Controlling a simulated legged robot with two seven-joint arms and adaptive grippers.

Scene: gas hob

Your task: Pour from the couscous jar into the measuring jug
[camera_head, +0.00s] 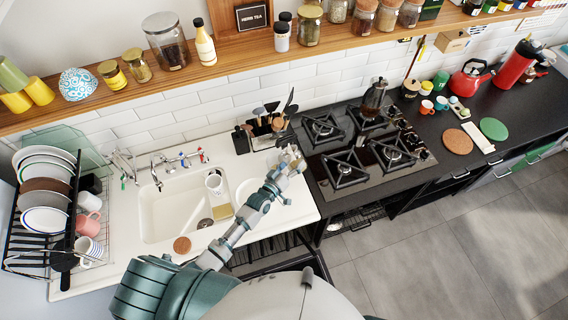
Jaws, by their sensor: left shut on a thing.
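My left arm reaches up from the bottom of the head view. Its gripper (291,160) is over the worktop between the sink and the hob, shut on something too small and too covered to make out. I cannot tell whether that is the couscous jar. No jar can be picked out as couscous by its label. A white jug-like vessel (214,182) stands at the right side of the sink, left of my gripper; I cannot tell whether it is the measuring jug. My right gripper is not in view.
A utensil holder (266,131) stands just behind my gripper. The gas hob (330,186) with a moka pot (374,97) is to the right. A dish rack (105,225) with plates is far left. A wall shelf (240,51) holds several jars, including a large one (166,42).

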